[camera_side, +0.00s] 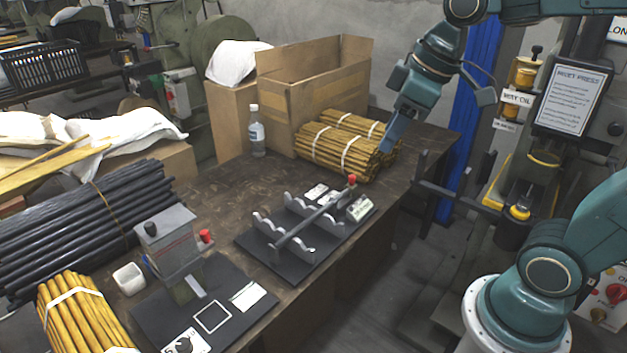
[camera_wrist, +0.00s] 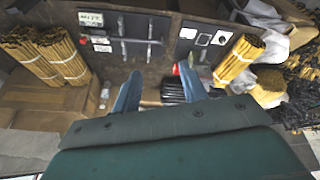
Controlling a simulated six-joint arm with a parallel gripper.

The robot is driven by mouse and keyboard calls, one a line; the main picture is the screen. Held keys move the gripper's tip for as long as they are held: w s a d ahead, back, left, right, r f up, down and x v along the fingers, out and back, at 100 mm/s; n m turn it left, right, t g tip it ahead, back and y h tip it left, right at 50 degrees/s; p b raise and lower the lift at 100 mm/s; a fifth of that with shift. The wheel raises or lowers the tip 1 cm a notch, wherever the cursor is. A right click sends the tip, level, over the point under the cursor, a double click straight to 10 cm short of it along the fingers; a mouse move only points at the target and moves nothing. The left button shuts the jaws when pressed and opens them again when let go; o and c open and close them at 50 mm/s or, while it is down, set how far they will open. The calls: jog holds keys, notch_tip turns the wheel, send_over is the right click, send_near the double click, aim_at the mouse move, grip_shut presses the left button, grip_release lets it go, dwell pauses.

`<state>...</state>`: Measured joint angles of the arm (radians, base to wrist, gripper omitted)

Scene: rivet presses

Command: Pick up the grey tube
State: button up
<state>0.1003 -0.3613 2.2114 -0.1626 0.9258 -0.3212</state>
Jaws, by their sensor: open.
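In the wrist view the tube (camera_wrist: 136,41) shows small near the top, across the two brackets.
Bundled yellow rods (camera_side: 338,154) and an open cardboard box (camera_side: 295,108) stand behind the plate. A bottle (camera_side: 257,133) is to their left. A small press (camera_side: 172,240), dark rods (camera_side: 90,225) and another yellow bundle (camera_side: 80,315) are at the left. A rivet press (camera_side: 540,160) is at the right.

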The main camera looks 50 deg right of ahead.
jog(key=w+d+f+n+g+y, duration=0.1)
jog(key=w+d+f+n, duration=0.25)
jog(key=w, duration=0.55)
jog(key=w+d+f+n+g+y, duration=0.15)
jog(key=w+f+n, duration=0.25)
jog(key=w, duration=0.5)
jog(key=w+d+f+n+g, duration=0.1)
jog(key=w+d+f+n, duration=0.2)
jog(key=f, duration=0.6)
jog(key=w+d+f+n+y, duration=0.1)
jog(key=w+d+f+n, duration=0.2)
jog(key=f, duration=0.6)
jog(key=shift+w+d+g, duration=0.35)
jog(key=shift+w+d, duration=0.7)
jog(key=shift+d, duration=0.15)
send_over(307, 220)
jog(key=d, duration=0.2)
jog(key=shift+w+d+f, duration=0.1)
jog(key=shift+f, duration=3.8)
jog(key=shift+f, duration=0.15)
jog(key=shift+x, duration=2.45)
